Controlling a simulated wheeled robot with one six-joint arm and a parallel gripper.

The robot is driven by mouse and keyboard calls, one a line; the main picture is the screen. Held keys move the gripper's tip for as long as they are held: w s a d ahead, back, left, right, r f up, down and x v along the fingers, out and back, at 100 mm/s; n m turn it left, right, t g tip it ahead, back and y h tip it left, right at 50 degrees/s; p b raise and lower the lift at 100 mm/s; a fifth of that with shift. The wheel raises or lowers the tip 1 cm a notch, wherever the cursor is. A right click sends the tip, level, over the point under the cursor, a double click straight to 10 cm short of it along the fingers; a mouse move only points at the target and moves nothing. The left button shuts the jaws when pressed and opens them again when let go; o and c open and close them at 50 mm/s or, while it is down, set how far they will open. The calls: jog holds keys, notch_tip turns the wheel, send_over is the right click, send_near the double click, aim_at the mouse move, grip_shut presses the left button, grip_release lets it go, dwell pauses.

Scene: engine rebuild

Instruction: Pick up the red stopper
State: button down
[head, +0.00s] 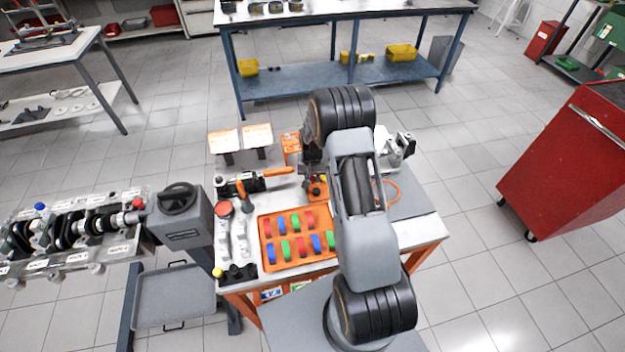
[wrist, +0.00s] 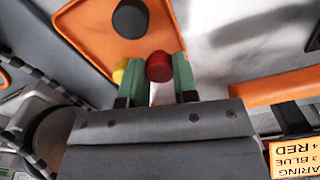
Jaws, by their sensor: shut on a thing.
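The red stopper (wrist: 158,66) shows in the wrist view as a round red head between the two green fingertips. My gripper (wrist: 152,78) is shut on it. A yellow rounded thing (wrist: 120,72) shows just beside the left finger; I cannot tell whether it touches. Behind them lies an orange plate (wrist: 92,30) with a black round spot (wrist: 130,18). In the head view my gripper (head: 314,178) points down over the back middle of the workbench, and my arm partly hides it. I cannot make out the held stopper there.
An orange tray (head: 264,262) with red, green and blue pieces lies in front of my gripper. An orange-handled tool (head: 278,172) and two standing cards (head: 240,138) are to the left. An engine block (head: 70,235) on a stand is at far left. A red cabinet (head: 570,165) stands right.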

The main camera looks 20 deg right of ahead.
jog(key=s+a+r+b, duration=0.2)
jog(key=a+r, duration=0.4)
jog(key=s+a+r+b, duration=0.2)
jog(key=a+r, duration=0.3)
jog(key=a, duration=0.2)
jog(key=shift+s+a+r, duration=0.15)
jog(key=shift+s+r, duration=0.1)
jog(key=shift+r, duration=0.15)
